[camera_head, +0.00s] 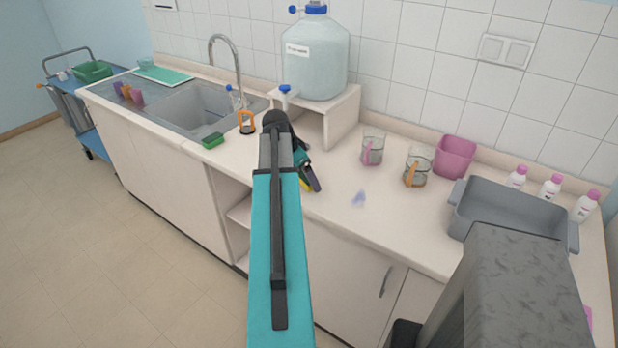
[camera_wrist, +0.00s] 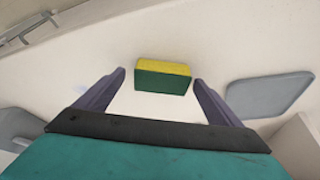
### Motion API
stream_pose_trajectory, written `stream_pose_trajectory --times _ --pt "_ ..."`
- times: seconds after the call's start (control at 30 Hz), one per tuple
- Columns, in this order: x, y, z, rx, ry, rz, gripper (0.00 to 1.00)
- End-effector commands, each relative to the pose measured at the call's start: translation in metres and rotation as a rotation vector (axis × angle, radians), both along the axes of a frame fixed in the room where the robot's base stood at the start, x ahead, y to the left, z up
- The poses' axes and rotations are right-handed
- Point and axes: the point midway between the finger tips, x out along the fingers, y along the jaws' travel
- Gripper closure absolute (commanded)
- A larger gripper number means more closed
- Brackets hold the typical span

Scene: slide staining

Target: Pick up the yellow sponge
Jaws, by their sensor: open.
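The yellow sponge (camera_wrist: 163,67) has a yellow layer and a dark green layer. In the wrist view it lies on the pale counter, just beyond and between the fingertips. My gripper (camera_wrist: 159,79) is open, with one finger on each side and a visible gap to the sponge; nothing is held. In the head view my gripper (camera_head: 313,184) points down over the counter near its front edge. A small yellow patch shows beside it there, mostly hidden by my gripper.
A green sponge (camera_head: 213,140) lies by the sink (camera_head: 200,108). An orange-and-black item (camera_head: 246,122) stands near it. Glass beakers (camera_head: 372,149), a pink container (camera_head: 455,157) and a grey tub (camera_head: 510,217) stand to the right. A water canister (camera_head: 316,62) is behind on a stand.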

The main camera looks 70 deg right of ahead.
Motion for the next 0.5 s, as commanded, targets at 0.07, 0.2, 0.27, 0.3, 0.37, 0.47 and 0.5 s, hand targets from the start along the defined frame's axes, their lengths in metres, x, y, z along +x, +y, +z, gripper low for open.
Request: stream_pose_trajectory --times 0.07,0.2,0.27,0.3,0.37,0.47,0.5 --pt "-0.0001 -0.0001 -0.0001 0.000 0.000 0.000 0.12" --pt "0.0000 0.0000 0.0001 0.000 0.000 0.000 0.12" --pt "0.0000 0.0000 0.0001 0.000 0.000 0.000 0.12" --pt "0.0000 0.0000 0.0001 0.000 0.000 0.000 0.12" --pt "-0.0001 -0.0001 0.0003 0.000 0.000 0.000 0.12" --pt "-0.0001 -0.0001 0.0003 0.000 0.000 0.000 0.12" --pt "0.0000 -0.0001 0.0004 0.000 0.000 0.000 0.17"
